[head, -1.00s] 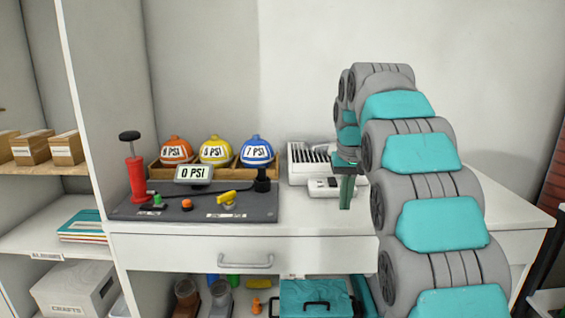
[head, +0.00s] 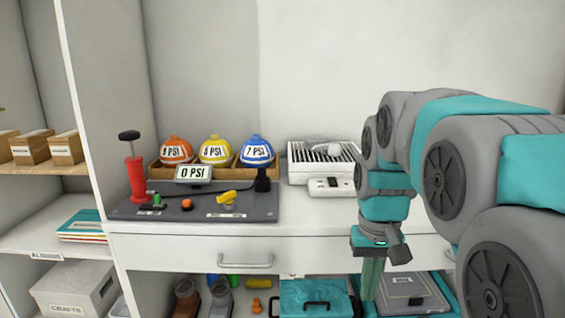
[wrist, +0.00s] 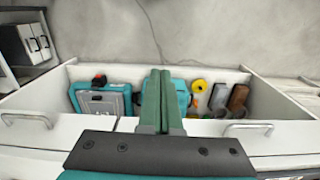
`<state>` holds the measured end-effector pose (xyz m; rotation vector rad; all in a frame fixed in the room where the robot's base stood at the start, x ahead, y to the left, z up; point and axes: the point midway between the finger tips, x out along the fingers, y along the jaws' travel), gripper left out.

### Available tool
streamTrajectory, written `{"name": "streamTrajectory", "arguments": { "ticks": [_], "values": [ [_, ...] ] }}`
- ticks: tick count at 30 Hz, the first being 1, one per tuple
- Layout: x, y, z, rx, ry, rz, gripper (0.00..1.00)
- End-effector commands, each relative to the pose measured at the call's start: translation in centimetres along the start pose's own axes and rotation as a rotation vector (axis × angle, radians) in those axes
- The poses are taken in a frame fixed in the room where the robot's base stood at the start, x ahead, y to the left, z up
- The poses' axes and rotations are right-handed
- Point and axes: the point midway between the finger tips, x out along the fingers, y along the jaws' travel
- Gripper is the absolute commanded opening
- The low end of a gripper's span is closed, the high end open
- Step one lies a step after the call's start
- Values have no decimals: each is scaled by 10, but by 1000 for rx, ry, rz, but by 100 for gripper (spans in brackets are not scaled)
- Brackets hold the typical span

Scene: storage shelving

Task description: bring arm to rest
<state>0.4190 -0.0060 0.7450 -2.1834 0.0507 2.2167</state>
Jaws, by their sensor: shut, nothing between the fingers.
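My gripper (head: 372,279) hangs pointing down in front of the white workbench (head: 330,248), at the right of the head view. Its two green fingers are pressed together with nothing between them. In the wrist view the shut fingers (wrist: 160,100) stand out over the front edge of the bench, with the lower shelf beyond them. My arm is folded at the right of the head view, the forearm bent down to the gripper. The gripper appears apart from the bench front, though the exact gap cannot be told.
On the bench stand a grey mat (head: 130,210) with a red pump (head: 136,180), colored balls in a wooden tray (head: 265,172), and a white slotted device (head: 300,165). Shelving (head: 40,240) stands left.

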Motion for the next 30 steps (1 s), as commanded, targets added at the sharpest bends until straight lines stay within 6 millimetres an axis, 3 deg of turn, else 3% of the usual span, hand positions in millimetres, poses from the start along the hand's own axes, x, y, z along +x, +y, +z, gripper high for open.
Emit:
{"name": "streamTrajectory", "arguments": {
  "ticks": [1, 9, 15, 21, 30],
  "values": [
    [8, 0, 22, -1, -13, 0, 0],
    [64, 2, 130, -18, -87, -2, 0],
    [101, 3, 195, -35, -126, 0, 0],
    [118, 4, 221, -44, -142, 2, 0],
    [119, 4, 222, -44, -142, 2, 0]
  ]
}}
